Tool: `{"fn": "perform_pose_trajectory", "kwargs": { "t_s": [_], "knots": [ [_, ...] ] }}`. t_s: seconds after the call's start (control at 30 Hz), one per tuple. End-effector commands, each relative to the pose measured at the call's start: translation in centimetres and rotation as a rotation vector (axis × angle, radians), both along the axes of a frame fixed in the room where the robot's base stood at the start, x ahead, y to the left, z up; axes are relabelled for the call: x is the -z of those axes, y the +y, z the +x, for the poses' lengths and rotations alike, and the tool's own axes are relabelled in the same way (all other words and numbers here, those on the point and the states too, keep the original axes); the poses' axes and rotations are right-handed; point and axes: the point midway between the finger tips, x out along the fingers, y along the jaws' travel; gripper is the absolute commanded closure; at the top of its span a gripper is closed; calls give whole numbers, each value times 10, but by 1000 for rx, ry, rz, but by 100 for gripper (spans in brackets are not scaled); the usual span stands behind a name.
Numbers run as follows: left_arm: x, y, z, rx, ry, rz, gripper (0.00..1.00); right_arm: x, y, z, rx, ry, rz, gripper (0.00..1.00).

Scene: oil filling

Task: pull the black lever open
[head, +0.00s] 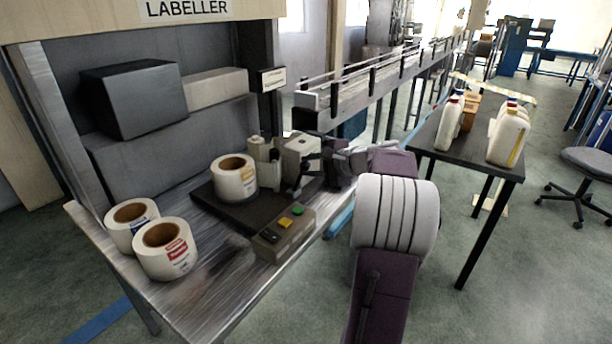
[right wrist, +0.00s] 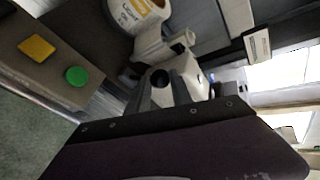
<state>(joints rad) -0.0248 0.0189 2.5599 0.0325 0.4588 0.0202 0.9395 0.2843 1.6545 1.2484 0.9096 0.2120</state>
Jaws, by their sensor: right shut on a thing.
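The labeller head (head: 298,148) is a light grey block on a dark base plate on the metal bench. The black lever (head: 299,178) shows as a thin dark piece at its front. My right gripper (head: 318,164) reaches in from the right and is shut on the lever, close against the labeller head. In the right wrist view the labeller head (right wrist: 188,78) shows a round black knob (right wrist: 160,78); my own dark arm part fills the bottom and hides the grip. My left gripper is out of view.
A label roll (head: 233,178) stands beside the labeller head. A control box (head: 284,233) with yellow and green buttons sits in front. Two label rolls (head: 165,250) stand at the bench's left. A conveyor (head: 365,83) runs behind; a side table (head: 470,150) holds white bottles.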

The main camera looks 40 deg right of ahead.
Motion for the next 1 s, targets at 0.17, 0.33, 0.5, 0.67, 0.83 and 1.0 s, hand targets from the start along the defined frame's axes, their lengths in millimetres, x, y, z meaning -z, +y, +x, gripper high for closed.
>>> {"fn": "perform_pose_trajectory", "kwargs": {
  "t_s": [0.17,0.33,0.5,0.67,0.83,1.0],
  "knots": [
    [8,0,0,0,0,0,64,10,0,-5,-6,15,5,100],
    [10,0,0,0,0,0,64,11,0,-7,-5,17,5,100],
    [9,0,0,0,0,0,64,11,0,-7,-6,18,7,100],
    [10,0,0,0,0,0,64,12,0,-7,-6,18,8,100],
    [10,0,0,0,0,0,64,11,-1,-7,-5,16,6,52],
    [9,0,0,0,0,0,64,8,-1,-7,-3,13,3,52]
  ]
}}
